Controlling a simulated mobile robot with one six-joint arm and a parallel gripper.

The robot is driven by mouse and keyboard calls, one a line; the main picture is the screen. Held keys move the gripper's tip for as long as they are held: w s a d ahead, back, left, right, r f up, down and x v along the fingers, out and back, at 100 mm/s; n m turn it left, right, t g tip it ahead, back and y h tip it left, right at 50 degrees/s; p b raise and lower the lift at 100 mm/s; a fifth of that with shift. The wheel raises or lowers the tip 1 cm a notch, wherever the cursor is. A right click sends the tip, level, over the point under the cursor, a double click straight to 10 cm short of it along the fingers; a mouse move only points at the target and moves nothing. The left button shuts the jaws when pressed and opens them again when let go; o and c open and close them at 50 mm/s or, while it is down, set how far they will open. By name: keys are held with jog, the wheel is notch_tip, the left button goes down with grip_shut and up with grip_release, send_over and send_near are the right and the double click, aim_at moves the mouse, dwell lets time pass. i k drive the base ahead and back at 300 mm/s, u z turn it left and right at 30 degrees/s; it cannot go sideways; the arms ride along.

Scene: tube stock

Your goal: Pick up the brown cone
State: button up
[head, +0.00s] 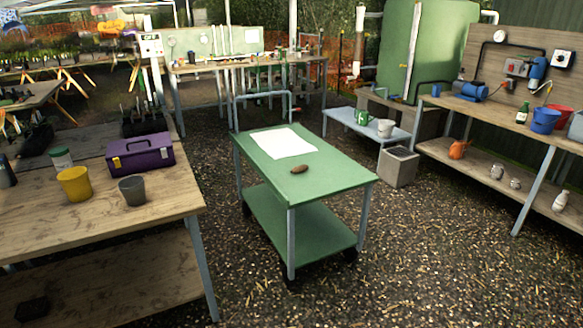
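A small brown cone (299,169) lies on its side on the top of a green two-shelf trolley (335,177). It rests on the bare green surface just in front of a white sheet (283,143). Nothing touches or covers it. My gripper does not show in the head view, so its place and state cannot be seen.
A wooden bench (160,210) at left holds a yellow bucket (75,184), a grey pot (132,190) and a purple toolbox (141,155). A shelved bench (480,120) stands at right, with a grey bin (398,167) nearby. Gravel right of the trolley is clear.

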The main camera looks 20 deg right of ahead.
aim_at(304, 168)
jog(key=u, duration=0.05)
jog(key=i, duration=0.85)
jog(key=u, duration=0.4)
